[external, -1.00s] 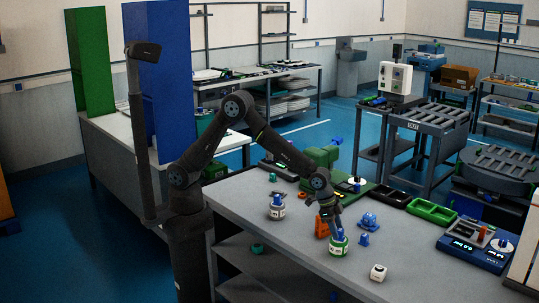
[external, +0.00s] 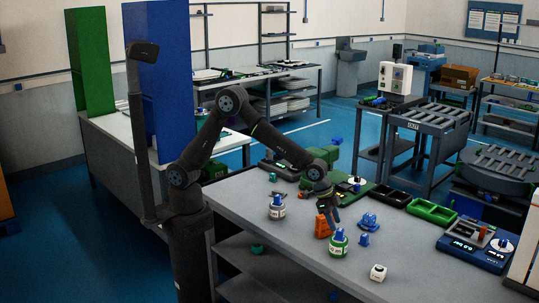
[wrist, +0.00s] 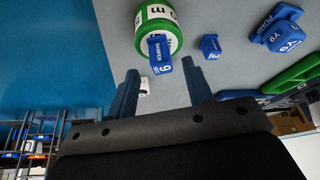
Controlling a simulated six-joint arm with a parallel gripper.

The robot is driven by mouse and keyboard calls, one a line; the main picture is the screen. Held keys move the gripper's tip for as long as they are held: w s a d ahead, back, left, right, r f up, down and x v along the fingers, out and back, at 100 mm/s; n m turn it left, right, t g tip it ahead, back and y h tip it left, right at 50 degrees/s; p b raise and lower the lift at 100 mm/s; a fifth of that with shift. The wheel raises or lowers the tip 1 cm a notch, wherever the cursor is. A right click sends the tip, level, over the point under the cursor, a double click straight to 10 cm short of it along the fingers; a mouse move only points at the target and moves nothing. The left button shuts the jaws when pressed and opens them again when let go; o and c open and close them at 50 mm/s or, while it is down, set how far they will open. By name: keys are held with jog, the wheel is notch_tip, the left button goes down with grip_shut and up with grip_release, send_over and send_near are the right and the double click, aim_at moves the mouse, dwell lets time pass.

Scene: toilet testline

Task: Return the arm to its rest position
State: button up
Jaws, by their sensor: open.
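My gripper (external: 328,213) hangs above the grey bench, pointing down. Its two blue fingers (wrist: 160,72) are apart in the wrist view, with nothing held between them. Just below and in front stands a green-and-white round container (external: 338,250) with a blue labelled piece (external: 338,235) on top. The wrist view shows the container (wrist: 152,14) and its blue piece (wrist: 160,52) beyond the fingertips, apart from them. My arm is bent at the elbow and reaches out over the bench.
An orange block (external: 322,229) stands close beside the gripper. Green (external: 432,212) and black trays (external: 388,196) lie behind. The bench's front right has free room.

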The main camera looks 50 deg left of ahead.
jog(key=x, duration=0.4)
jog(key=shift+d+f, duration=0.1)
jog(key=shift+f, duration=0.15)
jog(key=r, duration=0.3)
jog(key=s+r, duration=0.1)
jog(key=r, duration=0.1)
jog(key=s+a+r, duration=0.1)
jog(key=s+r, duration=0.5)
jog(key=s, duration=0.4)
jog(key=w+d+f, duration=0.3)
jog(key=w+d, duration=0.4)
jog(key=w, duration=0.3)
jog(key=w+d+f+m, duration=0.1)
jog(key=w+d+f, duration=0.3)
jog(key=w, duration=0.7)
jog(key=shift+d+f+m+g, duration=0.2)
jog(key=shift+d+m+g, duration=0.1)
jog(key=shift+d, duration=1.1)
